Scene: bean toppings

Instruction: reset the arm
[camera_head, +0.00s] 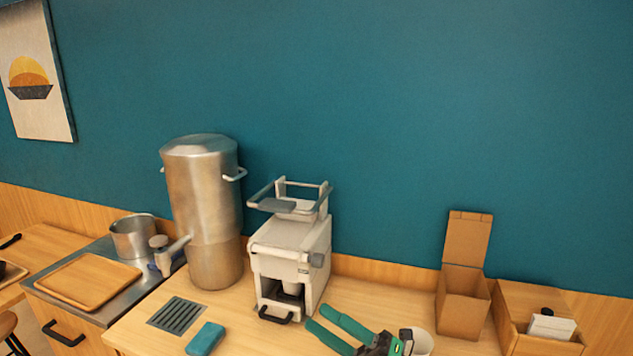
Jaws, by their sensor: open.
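My gripper (317,317) shows at the bottom centre, with two green fingers pointing left and a dark body behind them. The fingers are spread apart with nothing between them. It is in front of the white machine (292,248) and to its lower right, over the wooden counter. A rounded white shape is right beside the dark body at the bottom edge; I cannot tell whether it is part of my arm or a cup. The rest of my arm is out of view.
A tall steel dispenser (205,210) stands left of the machine. A teal block (205,339) and a dark grate (177,315) are at front left. An open cardboard box (463,300) and a wooden holder (530,300) are at right. A pot (134,240) and board (88,280) are far left.

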